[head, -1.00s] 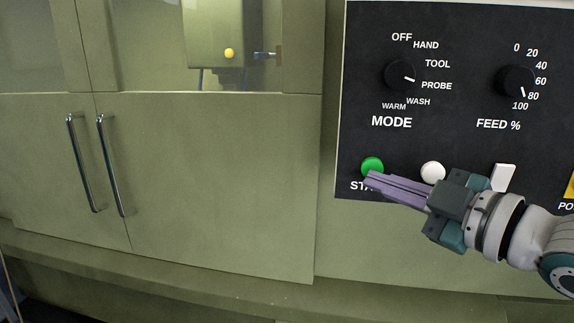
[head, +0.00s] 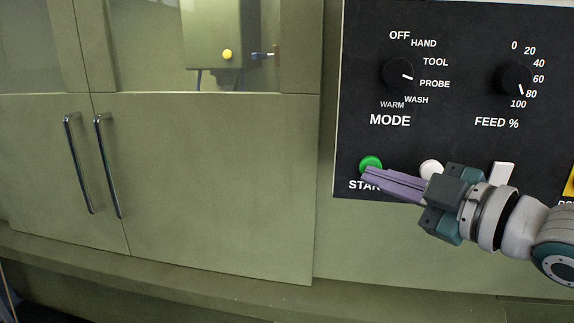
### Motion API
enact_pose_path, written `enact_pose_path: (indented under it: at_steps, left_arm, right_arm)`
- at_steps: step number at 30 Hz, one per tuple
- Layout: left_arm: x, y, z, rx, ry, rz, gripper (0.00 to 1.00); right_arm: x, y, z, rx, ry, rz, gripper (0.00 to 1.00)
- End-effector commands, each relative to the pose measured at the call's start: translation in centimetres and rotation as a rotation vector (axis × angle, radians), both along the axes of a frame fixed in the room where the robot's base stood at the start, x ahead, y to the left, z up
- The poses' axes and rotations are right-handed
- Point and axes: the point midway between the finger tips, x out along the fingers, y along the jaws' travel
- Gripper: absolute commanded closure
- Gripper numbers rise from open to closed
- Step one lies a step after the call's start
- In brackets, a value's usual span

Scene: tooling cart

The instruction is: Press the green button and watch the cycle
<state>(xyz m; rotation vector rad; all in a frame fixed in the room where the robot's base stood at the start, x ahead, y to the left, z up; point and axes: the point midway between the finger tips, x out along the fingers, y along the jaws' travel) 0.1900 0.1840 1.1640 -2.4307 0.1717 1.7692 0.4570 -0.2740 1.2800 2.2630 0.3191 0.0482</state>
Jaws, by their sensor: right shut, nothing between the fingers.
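The green button (head: 370,163) sits at the lower left of the black control panel (head: 455,135), above a partly covered label beginning "STA". My right gripper (head: 366,174) is shut and empty, its purple fingers pointing left. Its fingertips overlap the lower edge of the green button in the head view. I cannot tell whether they touch it. The machine's window (head: 140,45) at the upper left shows a box with a yellow knob (head: 227,55) inside. My left gripper is out of view.
A white round button (head: 431,169) and a white switch (head: 502,173) are right of the green one, close to my right gripper. The mode knob (head: 398,73) and feed knob (head: 515,77) are above. Closed doors with two metal handles (head: 107,165) fill the left.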

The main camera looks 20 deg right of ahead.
Motion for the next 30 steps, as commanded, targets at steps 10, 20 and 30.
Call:
enact_pose_path:
  at_steps: [10, 20, 30]
  left_arm:
    - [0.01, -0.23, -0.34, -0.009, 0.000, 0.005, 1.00]
    - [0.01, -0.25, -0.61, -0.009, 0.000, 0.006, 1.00]
    - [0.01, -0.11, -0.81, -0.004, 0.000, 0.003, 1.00]
  right_arm:
    - [0.37, -0.25, -0.08, 0.000, 0.001, -0.001, 1.00]
    - [0.72, -0.48, -0.05, -0.001, 0.000, -0.001, 1.00]
    - [0.98, -0.74, -0.09, -0.001, 0.003, -0.004, 1.00]
